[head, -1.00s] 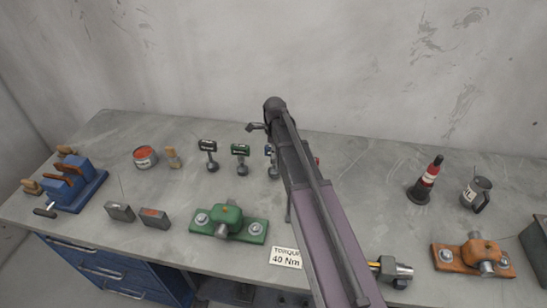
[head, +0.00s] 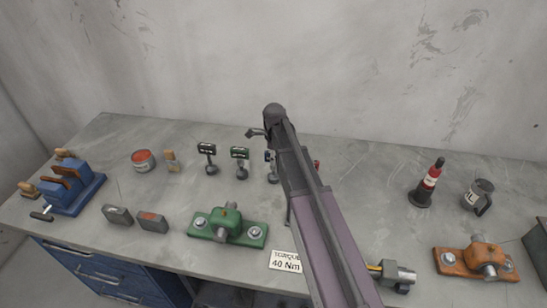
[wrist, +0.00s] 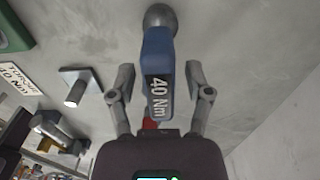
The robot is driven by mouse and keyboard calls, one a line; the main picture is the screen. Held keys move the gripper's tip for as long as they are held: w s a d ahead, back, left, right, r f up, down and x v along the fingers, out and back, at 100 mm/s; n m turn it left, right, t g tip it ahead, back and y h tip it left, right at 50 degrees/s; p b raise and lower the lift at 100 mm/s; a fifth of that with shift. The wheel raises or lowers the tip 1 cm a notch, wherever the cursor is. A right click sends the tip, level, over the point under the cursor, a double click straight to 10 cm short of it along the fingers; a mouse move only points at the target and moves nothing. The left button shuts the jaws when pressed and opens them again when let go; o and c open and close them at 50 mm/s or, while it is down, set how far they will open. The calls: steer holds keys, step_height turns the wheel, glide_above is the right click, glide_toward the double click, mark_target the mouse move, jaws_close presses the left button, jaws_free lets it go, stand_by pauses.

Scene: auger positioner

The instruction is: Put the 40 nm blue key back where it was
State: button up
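The blue key (wrist: 157,52) marked 40 Nm stands between the fingers of my gripper (wrist: 159,74) in the wrist view. The fingers are apart, with a narrow gap showing on both sides of the key. Its round grey end (wrist: 160,17) is at the top of that view.
A green positioner block (head: 228,226) lies in front of the keys, and an orange one (head: 477,260) at the right. A red-and-black bottle (head: 430,182) and a mug (head: 479,197) stand to the right. A red item (head: 317,164) shows just right of my arm.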

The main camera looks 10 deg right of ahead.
steer(key=shift+r, duration=0.2)
step_height(320, 180, up, 12)
steer(key=p, duration=1.2)
stand_by(0.3)
steer(key=shift+s, duration=0.1)
stand_by(0.6)
steer(key=s+n, duration=2.1)
steer(key=n, duration=0.1)
steer(key=shift+n, duration=0.3)
steer(key=shift+a, duration=0.1)
